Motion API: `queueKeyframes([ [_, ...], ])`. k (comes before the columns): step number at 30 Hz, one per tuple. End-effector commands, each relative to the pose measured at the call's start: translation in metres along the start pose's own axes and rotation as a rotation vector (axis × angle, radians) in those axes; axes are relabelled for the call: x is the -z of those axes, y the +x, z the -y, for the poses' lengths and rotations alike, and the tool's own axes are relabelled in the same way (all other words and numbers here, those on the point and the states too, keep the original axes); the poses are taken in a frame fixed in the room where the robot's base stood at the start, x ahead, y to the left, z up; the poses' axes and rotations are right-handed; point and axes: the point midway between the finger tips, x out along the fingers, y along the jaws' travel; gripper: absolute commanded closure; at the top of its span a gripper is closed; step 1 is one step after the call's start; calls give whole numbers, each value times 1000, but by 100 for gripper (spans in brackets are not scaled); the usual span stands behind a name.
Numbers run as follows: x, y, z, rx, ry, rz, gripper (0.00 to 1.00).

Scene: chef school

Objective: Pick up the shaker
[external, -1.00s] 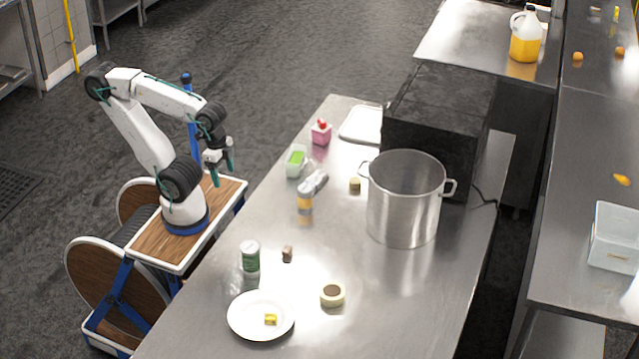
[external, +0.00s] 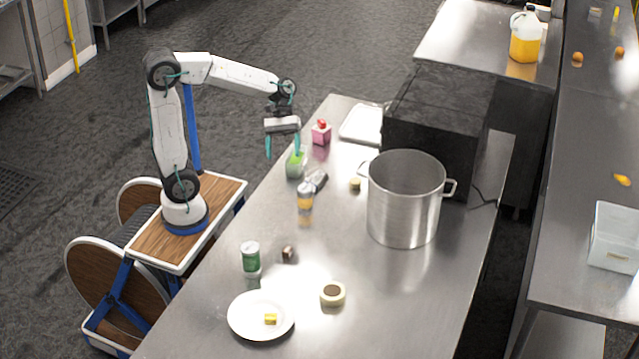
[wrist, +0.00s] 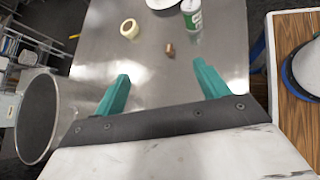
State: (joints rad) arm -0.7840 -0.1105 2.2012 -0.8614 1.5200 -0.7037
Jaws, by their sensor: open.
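A green-and-white can with a pale lid (external: 250,258) stands upright near the plate; it also shows at the top of the wrist view (wrist: 192,18). A small jar with a yellow-orange lower part (external: 305,198) stands mid-table beside a grey object (external: 316,181). I cannot tell for sure which of these is the shaker. My gripper (external: 283,147) is open and empty, above the table's left edge near a green-and-white tub (external: 296,164). In the wrist view its teal fingers (wrist: 161,72) are spread, with nothing between them.
A big steel pot (external: 403,205) and a black box-shaped appliance (external: 440,125) stand at right. A plate (external: 250,318), a tape roll (external: 332,294), a small brown block (external: 288,253) and a pink container (external: 321,133) are also on the table. The front middle is mostly clear.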

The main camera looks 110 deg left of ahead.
Motion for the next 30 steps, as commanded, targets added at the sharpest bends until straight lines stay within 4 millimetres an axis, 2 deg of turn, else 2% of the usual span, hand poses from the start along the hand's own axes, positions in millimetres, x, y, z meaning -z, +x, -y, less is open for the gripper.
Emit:
queueKeyframes([
  [1, 13, -11, -10, -48, -75, 34, 26],
  [3, 27, -25, -21, -110, -167, 81, 26],
  [9, 70, -67, -45, -271, -393, 215, 26],
  [12, 100, -37, -35, -258, -392, 216, 26],
  [21, 179, 24, -15, -256, -387, 212, 26],
  [25, 200, 40, -10, -258, -382, 210, 26],
  [30, 206, 54, -10, -256, -377, 208, 26],
])
